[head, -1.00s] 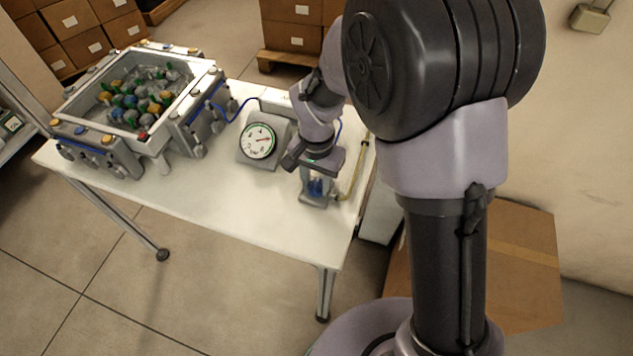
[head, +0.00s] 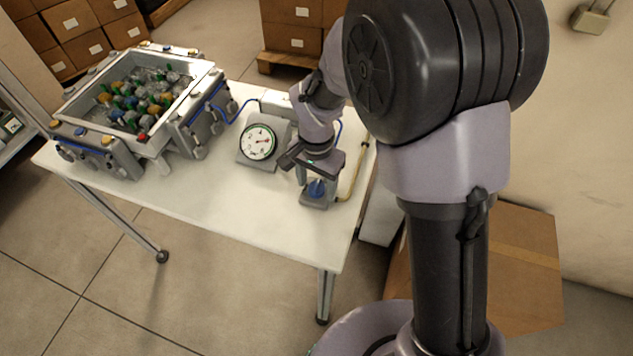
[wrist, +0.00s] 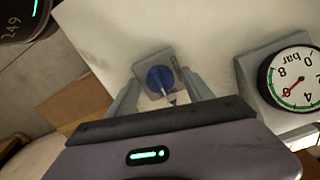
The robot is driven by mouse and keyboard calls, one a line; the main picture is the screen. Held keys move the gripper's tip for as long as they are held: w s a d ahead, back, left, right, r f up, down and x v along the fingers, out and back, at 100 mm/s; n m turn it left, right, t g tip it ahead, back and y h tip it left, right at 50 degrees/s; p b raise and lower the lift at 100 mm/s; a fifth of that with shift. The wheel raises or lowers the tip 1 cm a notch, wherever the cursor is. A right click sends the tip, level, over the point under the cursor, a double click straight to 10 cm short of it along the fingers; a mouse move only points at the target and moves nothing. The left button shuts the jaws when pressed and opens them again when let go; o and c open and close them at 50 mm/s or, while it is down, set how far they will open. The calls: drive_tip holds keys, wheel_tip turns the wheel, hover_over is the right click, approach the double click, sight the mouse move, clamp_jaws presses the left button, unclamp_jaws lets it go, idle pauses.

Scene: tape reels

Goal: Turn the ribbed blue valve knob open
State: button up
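The blue valve knob (wrist: 160,79) sits on a small grey block (wrist: 174,64) in the wrist view. The knob also shows below my gripper in the head view (head: 317,188), near the right end of the white table. My gripper (wrist: 161,88) is open, with one finger to the left and one to the right of the knob. Gaps show between the fingers and the knob in the wrist view. Whether the fingertips reach down to knob height is hard to tell. A thin pale blue pointer runs down from the knob.
A round pressure gauge (wrist: 296,80) stands beside the valve, its red needle near the 6. A grey crate (head: 153,138) of coloured parts is at the table's left. A yellowish pipe (head: 356,172) runs right of the valve. The table front (head: 210,195) is clear.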

sight(317, 186)
wheel_tip(317, 186, up, 17)
drive_tip(key=p, duration=0.6)
drive_tip(key=shift+r+p, duration=0.2)
drive_tip(key=shift+p, duration=0.1)
drive_tip(key=s+d+r+n+t+y+b, duration=0.1)
drive_tip(key=s+d+r+t+b, duration=0.1)
drive_tip(key=s, duration=0.6)
drive_tip(key=s+d+r+n+t+y+b, duration=0.1)
drive_tip(key=s+d+r+t+b, duration=0.1)
drive_tip(key=s+d, duration=0.5)
wheel_tip(317, 186, up, 2)
drive_tip(key=s+t, duration=0.1)
drive_tip(key=s, duration=0.1)
drive_tip(key=shift+s+t, duration=0.3)
drive_tip(key=shift+t, duration=0.1)
drive_tip(key=shift+d+r, duration=0.1)
